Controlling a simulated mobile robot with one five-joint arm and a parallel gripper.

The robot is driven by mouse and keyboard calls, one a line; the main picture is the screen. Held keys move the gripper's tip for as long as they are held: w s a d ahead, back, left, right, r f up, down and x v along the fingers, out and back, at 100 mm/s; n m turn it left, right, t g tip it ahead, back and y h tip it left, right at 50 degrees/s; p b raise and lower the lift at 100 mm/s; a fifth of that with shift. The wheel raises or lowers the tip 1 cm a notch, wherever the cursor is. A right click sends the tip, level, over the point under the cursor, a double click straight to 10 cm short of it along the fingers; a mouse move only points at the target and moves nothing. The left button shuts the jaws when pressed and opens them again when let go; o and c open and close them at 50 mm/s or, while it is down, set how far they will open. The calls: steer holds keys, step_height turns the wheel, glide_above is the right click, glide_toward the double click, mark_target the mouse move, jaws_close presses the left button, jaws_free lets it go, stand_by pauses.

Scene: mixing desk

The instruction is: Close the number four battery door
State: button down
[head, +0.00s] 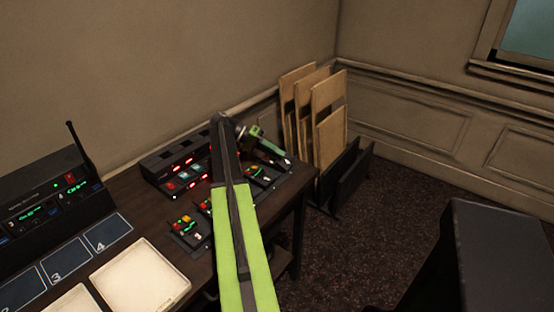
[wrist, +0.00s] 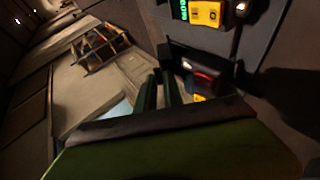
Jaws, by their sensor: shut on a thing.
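My gripper (wrist: 164,80) has its two dark fingers close together beside a small dark unit (wrist: 203,76) with a red-lit strip, in the wrist view. The fingers are shut on a thin dark part, mostly hidden between them; I cannot tell if it is the number four battery door. In the head view my gripper (head: 268,144) is over the right end of the desk, above the small packs. Several packs (head: 187,230) with coloured tops stand there, partly hidden by my arm. Their numbers are not readable.
A charging rack (head: 172,166) with red lights stands behind the packs. A black receiver (head: 48,200) with an antenna stands at the left. A mat marked 4 (head: 106,240) and a pale tray (head: 142,278) lie in front. Boards (head: 328,118) lean by the wall.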

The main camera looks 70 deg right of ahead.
stand_by(0.3)
steer(key=c, duration=1.5)
jaws_free()
